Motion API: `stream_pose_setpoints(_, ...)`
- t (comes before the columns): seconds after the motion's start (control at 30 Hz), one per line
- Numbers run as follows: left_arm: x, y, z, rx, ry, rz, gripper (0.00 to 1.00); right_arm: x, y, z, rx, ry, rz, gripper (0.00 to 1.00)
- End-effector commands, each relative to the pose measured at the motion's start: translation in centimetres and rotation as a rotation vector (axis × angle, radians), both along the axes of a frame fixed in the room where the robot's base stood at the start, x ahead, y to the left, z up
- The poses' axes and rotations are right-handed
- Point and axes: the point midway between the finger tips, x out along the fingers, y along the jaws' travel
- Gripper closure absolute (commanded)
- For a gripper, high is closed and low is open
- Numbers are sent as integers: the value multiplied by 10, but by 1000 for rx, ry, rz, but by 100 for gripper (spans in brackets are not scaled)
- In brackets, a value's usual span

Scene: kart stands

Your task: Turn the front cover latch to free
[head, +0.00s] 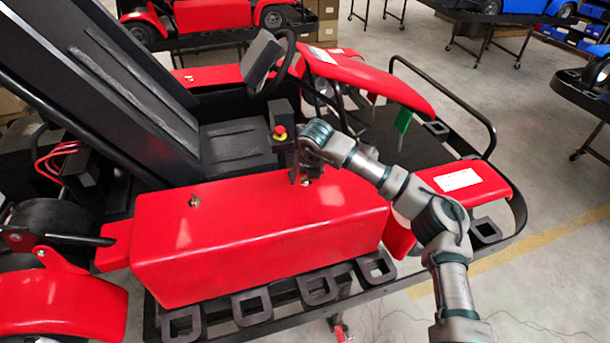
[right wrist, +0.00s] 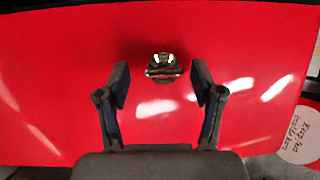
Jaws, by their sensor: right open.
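The red side cover (head: 255,240) of the kart carries two small metal latches. The rear latch (head: 194,201) stands clear on the cover's top. The front latch (head: 306,182) is partly hidden by my right gripper (head: 299,174), which is above it. In the right wrist view, the front latch (right wrist: 163,67) shows as a small dark and shiny knob on the red surface. It lies between and slightly beyond the fingertips of my right gripper (right wrist: 160,86). The fingers are open, one on each side, with a gap to the latch. My left gripper is out of view.
A red emergency button (head: 280,132) stands close behind my right gripper. The steering wheel (head: 272,65) and black seat (head: 235,140) are farther back. A black frame with square loops (head: 252,305) runs along the cover's near side. Open floor lies to the right.

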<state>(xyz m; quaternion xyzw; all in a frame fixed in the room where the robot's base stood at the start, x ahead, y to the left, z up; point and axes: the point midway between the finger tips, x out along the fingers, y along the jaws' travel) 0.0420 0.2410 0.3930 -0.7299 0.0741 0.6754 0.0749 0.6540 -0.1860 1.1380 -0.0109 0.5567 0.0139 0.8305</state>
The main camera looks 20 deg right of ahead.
Motion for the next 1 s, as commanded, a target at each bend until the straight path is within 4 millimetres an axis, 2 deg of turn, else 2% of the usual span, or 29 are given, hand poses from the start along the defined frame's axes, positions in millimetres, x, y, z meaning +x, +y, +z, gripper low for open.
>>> stream_pose_setpoints(0.17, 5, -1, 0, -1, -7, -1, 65, 0, 0, 0, 0, -1, -1, 33)
stream_pose_setpoints(0.27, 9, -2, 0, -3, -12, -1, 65, 0, 0, 0, -1, 0, 0, 53)
stream_pose_setpoints(0.4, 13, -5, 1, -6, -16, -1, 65, 0, 0, 0, -1, 0, -2, 88)
stream_pose_setpoints(0.43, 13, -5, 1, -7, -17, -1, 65, 0, 0, 0, -2, 0, -3, 94)
stream_pose_setpoints(0.77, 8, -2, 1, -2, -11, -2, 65, 1, 0, 0, 1, -1, 27, 93)
stream_pose_setpoints(1.0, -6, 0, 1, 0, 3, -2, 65, 1, -3, 1, 2, -1, 149, 93)
